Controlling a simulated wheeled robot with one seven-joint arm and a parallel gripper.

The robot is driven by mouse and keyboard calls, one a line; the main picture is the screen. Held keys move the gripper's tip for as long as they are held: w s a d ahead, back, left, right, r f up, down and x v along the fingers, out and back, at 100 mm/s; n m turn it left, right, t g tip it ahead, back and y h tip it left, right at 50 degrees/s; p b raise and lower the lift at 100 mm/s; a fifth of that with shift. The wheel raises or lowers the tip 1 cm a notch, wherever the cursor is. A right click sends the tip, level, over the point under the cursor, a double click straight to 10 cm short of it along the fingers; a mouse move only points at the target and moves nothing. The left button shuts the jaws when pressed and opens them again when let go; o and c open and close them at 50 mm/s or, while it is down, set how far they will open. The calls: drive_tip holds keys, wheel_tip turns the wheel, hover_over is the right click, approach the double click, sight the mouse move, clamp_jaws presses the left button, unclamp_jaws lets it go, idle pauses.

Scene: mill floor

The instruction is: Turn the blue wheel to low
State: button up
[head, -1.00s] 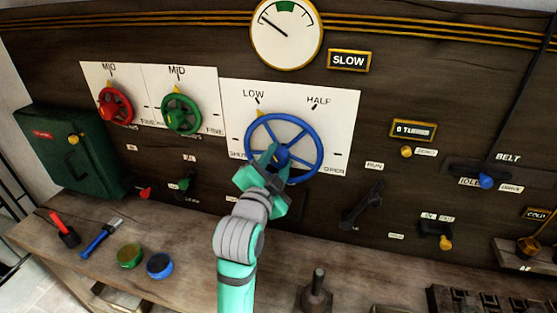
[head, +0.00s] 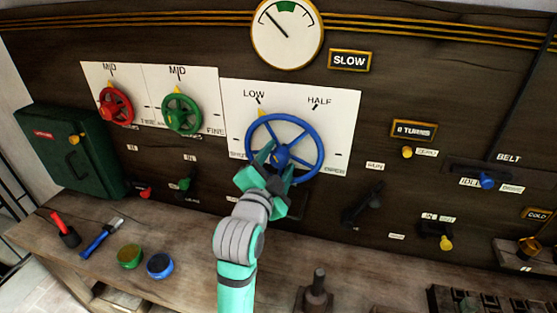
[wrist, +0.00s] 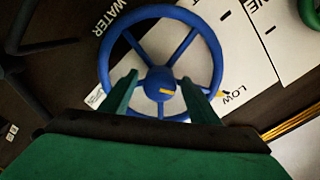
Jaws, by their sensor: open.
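The blue wheel (head: 320,145) is mounted on a white plate with LOW, HALF and other marks around it. Its yellow pointer (head: 262,112) is at the upper left of the rim, by the LOW mark (head: 254,94). My gripper (head: 279,158) is in front of the wheel, with its jaws open. In the wrist view the fingertips (wrist: 160,80) lie on either side of the blue hub (wrist: 158,90), apart from it in the picture. Whether they touch a spoke I cannot tell. The wrist view also shows the yellow pointer (wrist: 220,94) near LOW.
A red wheel (head: 116,105) and a green wheel (head: 182,114) are to the left, both under MID. A dial (head: 287,34) and a SLOW sign (head: 349,61) are above. A dark lever (head: 364,205) is at the lower right. Tools and pots stand on the bench (head: 190,287).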

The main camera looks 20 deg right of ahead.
drive_tip(key=v, duration=1)
drive_tip(key=shift+s, duration=0.25)
drive_tip(key=shift+a+f, duration=0.1)
drive_tip(key=s+a+f+n+t+y, duration=0.1)
drive_tip(key=s+a+f+n+y, duration=0.15)
drive_tip(key=f+n, duration=0.4)
drive_tip(key=s+a+f+n+t+y, duration=0.1)
drive_tip(key=s+a+f+n+y, duration=0.2)
drive_tip(key=f, duration=0.7)
drive_tip(key=s+a+f+n+y, duration=0.2)
drive_tip(key=s+f+n, duration=0.25)
drive_tip(key=f, duration=0.35)
drive_tip(key=s+a+f+n+y, duration=0.1)
drive_tip(key=s+a+f, duration=0.2)
drive_tip(key=s, duration=1)
drive_tip(key=s+a+f+n+g+y, duration=0.1)
drive_tip(key=s+f, duration=0.4)
drive_tip(key=s, duration=0.8)
drive_tip(key=shift+a+f+n+y, duration=0.35)
drive_tip(key=shift+a+n, duration=0.25)
drive_tip(key=shift+a, duration=0.3)
